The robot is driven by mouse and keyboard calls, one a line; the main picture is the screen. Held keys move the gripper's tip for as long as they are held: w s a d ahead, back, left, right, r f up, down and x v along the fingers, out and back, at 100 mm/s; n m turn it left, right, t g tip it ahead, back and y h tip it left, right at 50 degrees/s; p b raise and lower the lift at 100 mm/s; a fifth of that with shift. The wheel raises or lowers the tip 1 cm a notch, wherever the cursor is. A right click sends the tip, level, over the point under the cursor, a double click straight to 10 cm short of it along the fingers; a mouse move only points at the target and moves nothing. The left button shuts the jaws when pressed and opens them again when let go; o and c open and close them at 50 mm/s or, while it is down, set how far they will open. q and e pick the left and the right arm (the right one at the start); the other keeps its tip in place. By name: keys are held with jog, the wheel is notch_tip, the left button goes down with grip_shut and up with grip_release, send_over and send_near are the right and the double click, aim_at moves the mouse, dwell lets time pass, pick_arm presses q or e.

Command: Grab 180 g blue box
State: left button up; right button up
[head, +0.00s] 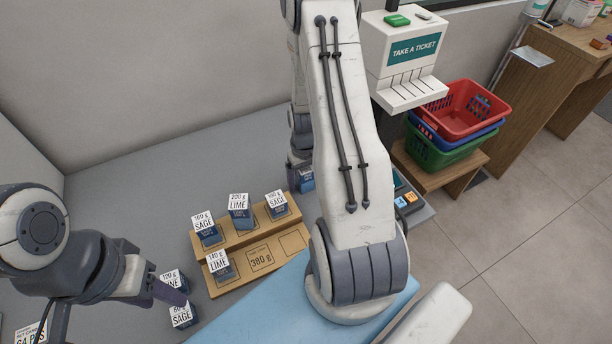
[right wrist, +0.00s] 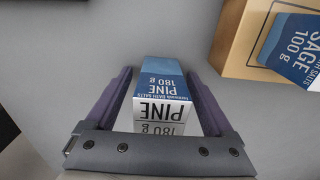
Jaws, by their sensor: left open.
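The blue 180 g pine box (right wrist: 163,82) stands on the grey counter in the right wrist view, its white label facing the camera. My right gripper (right wrist: 166,88) is open around it, one purple finger on each side, with a gap showing on both sides. In the head view my right arm hides most of that gripper; a bit of a blue box (head: 307,182) shows beside it. My left gripper (head: 172,294) is open at the lower left, close above the 120 g pine box (head: 170,280) and the 80 g sage box (head: 182,315).
A wooden stepped rack (head: 255,240) holds several blue boxes, including 200 g lime (head: 240,214) and 100 g sage (head: 277,208); the latter also shows in the right wrist view (right wrist: 292,48). A ticket dispenser (head: 408,58) and stacked baskets (head: 458,122) stand at the right.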

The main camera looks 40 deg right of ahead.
grip_shut()
jog(key=shift+r, duration=0.15)
